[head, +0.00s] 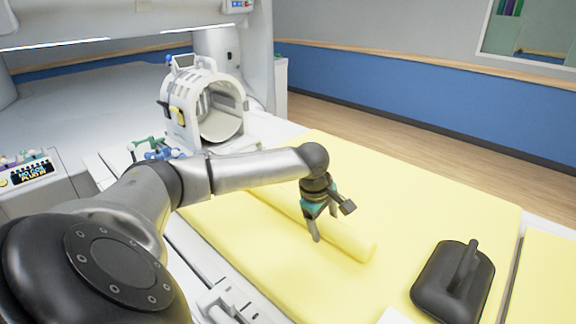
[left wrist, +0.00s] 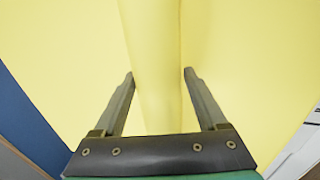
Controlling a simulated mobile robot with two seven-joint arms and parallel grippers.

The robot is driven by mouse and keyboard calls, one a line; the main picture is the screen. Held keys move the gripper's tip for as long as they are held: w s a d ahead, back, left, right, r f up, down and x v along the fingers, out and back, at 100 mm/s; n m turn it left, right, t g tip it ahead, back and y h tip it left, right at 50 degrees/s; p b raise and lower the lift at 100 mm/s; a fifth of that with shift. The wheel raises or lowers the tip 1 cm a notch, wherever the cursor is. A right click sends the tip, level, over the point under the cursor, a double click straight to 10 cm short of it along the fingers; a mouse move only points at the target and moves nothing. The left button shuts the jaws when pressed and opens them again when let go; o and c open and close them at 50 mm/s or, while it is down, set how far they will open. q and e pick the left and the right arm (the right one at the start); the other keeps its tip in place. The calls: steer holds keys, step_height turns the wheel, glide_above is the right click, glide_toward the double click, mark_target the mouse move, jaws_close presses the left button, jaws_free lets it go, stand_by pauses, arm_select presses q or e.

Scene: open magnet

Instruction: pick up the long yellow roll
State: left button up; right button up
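The long yellow roll (head: 350,238) lies on the yellow mattress (head: 440,205) of the scanner bed, running from behind my left forearm toward the front right. My left gripper (head: 322,228) points down over the roll in the head view and hides part of it. In the left wrist view the roll (left wrist: 152,50) runs lengthwise between the two fingers of my left gripper (left wrist: 158,74). The fingers are spread, one on each side, with the left fingertip close to the roll's edge. I cannot tell whether either finger touches it. My right gripper is not in view.
A black padded piece with a handle (head: 455,282) lies on the mattress at the front right. A white ring-shaped coil (head: 205,105) stands at the bed's far end, with small coloured items (head: 155,150) near it.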

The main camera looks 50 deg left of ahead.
arm_select(q)
steer(key=shift+f, duration=0.1)
steer(key=c, duration=0.9)
steer(key=shift+w, duration=0.1)
